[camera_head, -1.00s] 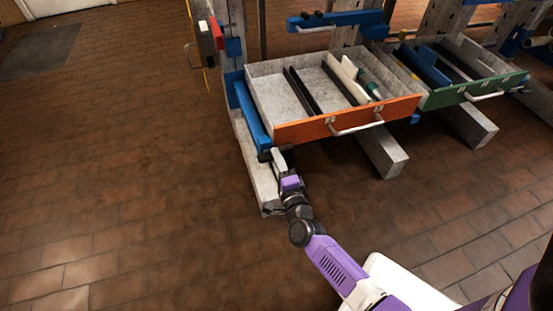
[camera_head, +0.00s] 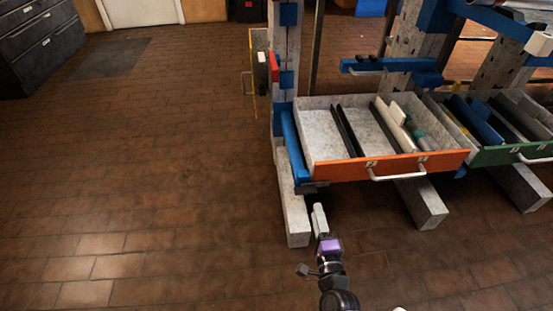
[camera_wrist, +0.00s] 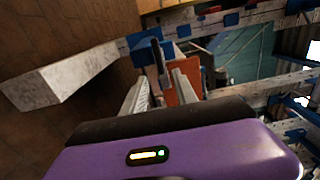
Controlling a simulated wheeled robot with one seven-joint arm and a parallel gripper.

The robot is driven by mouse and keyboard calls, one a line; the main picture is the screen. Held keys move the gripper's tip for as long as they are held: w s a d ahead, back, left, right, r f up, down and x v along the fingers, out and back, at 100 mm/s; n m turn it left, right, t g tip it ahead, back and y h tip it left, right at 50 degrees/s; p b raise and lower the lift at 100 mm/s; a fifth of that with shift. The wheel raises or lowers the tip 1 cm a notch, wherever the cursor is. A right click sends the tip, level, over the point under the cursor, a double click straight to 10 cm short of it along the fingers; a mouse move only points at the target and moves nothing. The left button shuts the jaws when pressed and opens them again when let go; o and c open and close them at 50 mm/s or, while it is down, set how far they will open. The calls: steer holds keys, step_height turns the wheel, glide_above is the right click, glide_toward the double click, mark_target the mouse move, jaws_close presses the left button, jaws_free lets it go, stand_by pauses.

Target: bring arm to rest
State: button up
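My gripper (camera_head: 319,220) is in the lower middle of the head view, below the left front corner of the orange-fronted drawer (camera_head: 345,172). My purple wrist hides the lower part of the wrist view.
A grey beam foot (camera_head: 294,215) lies on the floor just left of my gripper. A green-fronted drawer (camera_head: 515,152) stands open at the right. The tiled floor at the left is clear. A dark cabinet (camera_head: 40,45) stands at the far left.

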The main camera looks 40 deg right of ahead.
steer(key=s+a+r+n+t+y, duration=0.2)
steer(key=s+a+r+n+y, duration=0.15)
steer(key=a+r+n, duration=0.65)
steer(key=s+a+r+n+g+y, duration=0.1)
steer(key=s+a+r+n+y, duration=0.3)
steer(key=s+n, duration=0.5)
steer(key=s+a+r+n+g+y, duration=0.1)
steer(key=s+a+r+n+y, duration=0.35)
steer(key=s, duration=0.65)
step_height(320, 180, up, 33)
steer(key=n+h+p, duration=0.1)
steer(key=h+p, duration=0.1)
steer(key=p, duration=3)
steer(key=shift+w+a, duration=0.2)
steer(key=shift+w, duration=0.1)
steer(key=shift+n, duration=0.25)
